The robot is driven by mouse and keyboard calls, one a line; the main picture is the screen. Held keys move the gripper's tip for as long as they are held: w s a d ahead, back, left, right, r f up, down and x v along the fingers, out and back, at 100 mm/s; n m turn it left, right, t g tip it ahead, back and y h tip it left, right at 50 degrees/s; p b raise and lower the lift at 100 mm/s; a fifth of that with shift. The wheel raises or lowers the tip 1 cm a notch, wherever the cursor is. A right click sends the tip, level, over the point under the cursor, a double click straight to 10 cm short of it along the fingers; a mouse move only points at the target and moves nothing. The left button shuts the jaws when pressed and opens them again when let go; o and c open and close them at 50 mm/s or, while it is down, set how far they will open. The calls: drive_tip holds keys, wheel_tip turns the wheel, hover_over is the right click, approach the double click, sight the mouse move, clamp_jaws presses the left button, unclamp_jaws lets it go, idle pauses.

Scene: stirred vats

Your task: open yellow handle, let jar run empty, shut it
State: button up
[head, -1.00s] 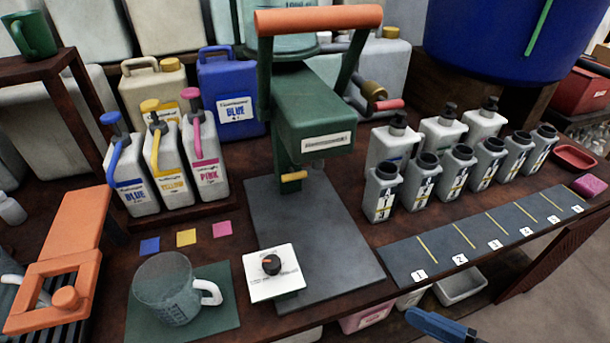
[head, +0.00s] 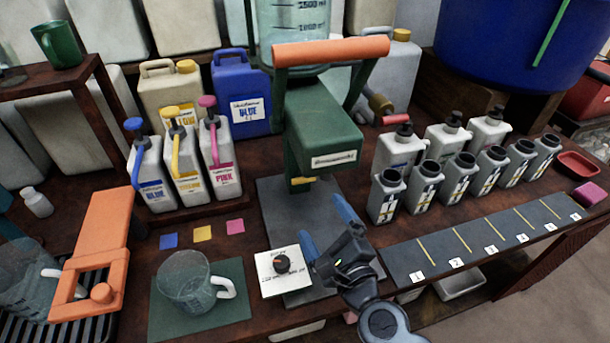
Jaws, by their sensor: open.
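The jar (head: 300,18) is clear with dark volume marks and sits above the green stirrer body (head: 322,135), cut off by the top edge of the head view. No liquid level can be made out in it. The small yellow handle (head: 302,181) is under the front of the green body. My gripper (head: 326,228) has blue fingers, spread apart and empty. It is in front of the yellow handle and a little to its right, over the dark base plate (head: 275,205), not touching the handle.
A white dial box (head: 283,271) stands left of my gripper. A clear beaker (head: 192,283) stands on a green mat left of it. Dye jugs (head: 150,175) stand at back left, grey bottles (head: 423,187) at right. An orange bar (head: 332,51) arches above the stirrer.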

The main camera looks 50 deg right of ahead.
drive_tip(key=w+d+r+m+h+p, duration=0.1)
drive_tip(key=w+d+r+m+h, duration=0.1)
drive_tip(key=w+d+m, duration=0.6)
drive_tip(key=shift+m+g, duration=0.4)
drive_tip(key=f+b, duration=0.3)
drive_tip(key=f, duration=0.2)
drive_tip(key=a+f+b, duration=0.1)
drive_tip(key=f+b, duration=0.1)
drive_tip(key=f, duration=0.1)
drive_tip(key=shift+a+b, duration=0.1)
drive_tip(key=shift+b, duration=0.2)
drive_tip(key=p+x, duration=0.1)
drive_tip(key=x, duration=0.6)
drive_tip(key=shift+s, duration=0.1)
drive_tip(key=c, duration=0.9)
